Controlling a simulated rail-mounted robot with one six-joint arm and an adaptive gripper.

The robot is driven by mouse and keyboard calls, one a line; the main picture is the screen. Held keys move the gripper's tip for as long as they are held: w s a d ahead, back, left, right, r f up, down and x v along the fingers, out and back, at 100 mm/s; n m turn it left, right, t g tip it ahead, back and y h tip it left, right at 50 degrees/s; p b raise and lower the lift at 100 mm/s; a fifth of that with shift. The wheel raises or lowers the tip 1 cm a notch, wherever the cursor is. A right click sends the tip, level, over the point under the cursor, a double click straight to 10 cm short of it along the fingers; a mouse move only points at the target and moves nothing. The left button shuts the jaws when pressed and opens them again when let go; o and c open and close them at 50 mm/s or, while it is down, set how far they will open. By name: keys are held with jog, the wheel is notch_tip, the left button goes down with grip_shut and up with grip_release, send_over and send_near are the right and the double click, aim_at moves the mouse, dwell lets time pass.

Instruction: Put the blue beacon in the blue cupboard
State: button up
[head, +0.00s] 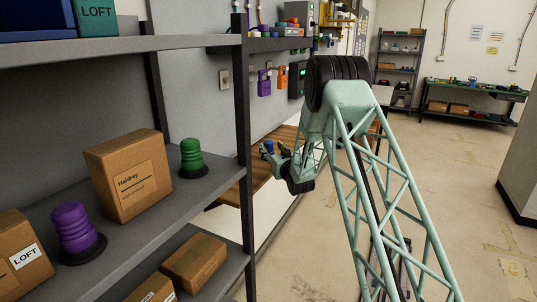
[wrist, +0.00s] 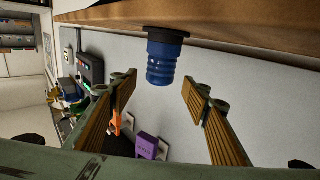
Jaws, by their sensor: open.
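In the wrist view a ribbed blue beacon (wrist: 162,62) with a black base is on a wooden surface (wrist: 215,18); this view looks upside down. My gripper (wrist: 160,82) is open, with its two wood-coloured fingers on either side of the beacon and visible space on both sides. In the head view my gripper (head: 271,155) is at the wooden table (head: 285,137), and a small blue part of the beacon (head: 269,146) shows by its fingers.
A grey shelf unit (head: 215,193) at left holds a green beacon (head: 192,158), a purple beacon (head: 74,228) and cardboard boxes (head: 128,175). Its post stands close to my arm. Floor at right is mostly clear.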

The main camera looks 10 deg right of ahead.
aim_at(270, 144)
jog(key=shift+w, duration=0.1)
jog(key=shift+w+a+b, duration=0.2)
jog(key=shift+w+b, duration=0.05)
jog(key=shift+w, duration=1)
jog(key=shift+w+a+b, duration=0.2)
jog(key=shift+w, duration=1.05)
jog(key=shift+c, duration=0.2)
grip_shut()
jog(key=shift+r, duration=0.15)
